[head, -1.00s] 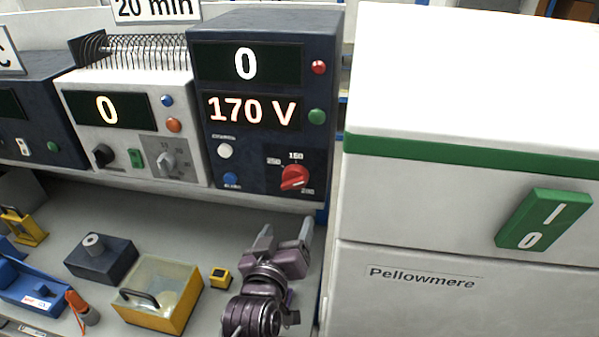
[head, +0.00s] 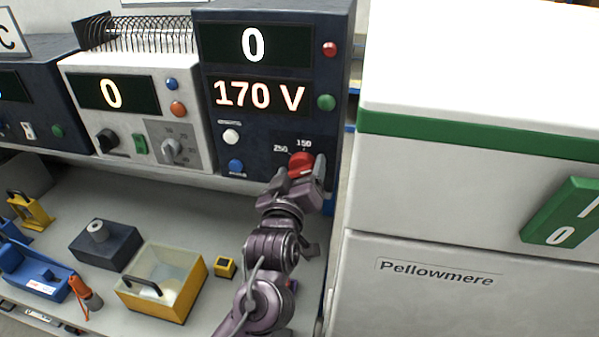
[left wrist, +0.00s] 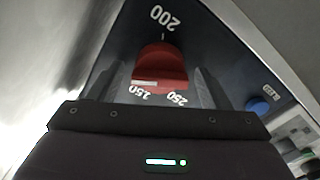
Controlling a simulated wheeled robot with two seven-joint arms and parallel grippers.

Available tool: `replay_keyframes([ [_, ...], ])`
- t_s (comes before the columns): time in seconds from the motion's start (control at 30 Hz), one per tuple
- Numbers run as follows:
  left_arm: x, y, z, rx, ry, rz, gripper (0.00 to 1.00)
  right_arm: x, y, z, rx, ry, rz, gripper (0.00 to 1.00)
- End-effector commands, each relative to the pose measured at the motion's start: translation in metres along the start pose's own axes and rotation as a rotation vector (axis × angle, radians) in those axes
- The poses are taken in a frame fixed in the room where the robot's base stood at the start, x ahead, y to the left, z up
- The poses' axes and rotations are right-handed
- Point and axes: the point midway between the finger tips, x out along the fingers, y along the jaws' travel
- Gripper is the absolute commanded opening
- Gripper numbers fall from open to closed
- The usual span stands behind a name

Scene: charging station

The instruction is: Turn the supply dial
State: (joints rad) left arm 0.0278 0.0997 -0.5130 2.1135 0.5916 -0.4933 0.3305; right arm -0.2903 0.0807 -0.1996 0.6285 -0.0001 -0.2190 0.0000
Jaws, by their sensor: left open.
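The supply dial is a red knob (head: 301,162) low on the dark blue supply unit (head: 268,150), whose lower display reads 170 V (head: 260,95). My left gripper (head: 299,173) is open, right in front of the knob and partly covering it in the head view. In the left wrist view the knob (left wrist: 161,68) lies between the two spread fingers, with a gap on each side. Labels 150, 200 and 250 surround the knob, and a pale mark on it sits near the 150 side. My right gripper is not in view.
A white cabinet (head: 450,200) with a green switch (head: 562,212) stands close on the right. A white supply unit (head: 135,105) stands to the left. On the bench below are a yellow box (head: 160,283), a dark block (head: 104,246) and a small yellow cube (head: 225,267).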

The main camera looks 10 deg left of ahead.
Motion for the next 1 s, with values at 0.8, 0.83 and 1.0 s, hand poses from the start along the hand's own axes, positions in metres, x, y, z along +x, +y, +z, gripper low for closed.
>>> replay_keyframes([
  [0.8,0.0,0.002,-0.002,0.094,-0.002,-0.001,0.27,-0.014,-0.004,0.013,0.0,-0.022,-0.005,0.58],
  [0.83,0.0,0.002,-0.003,0.113,-0.001,-0.001,0.27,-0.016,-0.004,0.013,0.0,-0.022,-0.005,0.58],
  [1.0,0.0,0.002,-0.003,0.231,-0.002,-0.001,0.27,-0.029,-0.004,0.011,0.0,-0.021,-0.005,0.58],
])
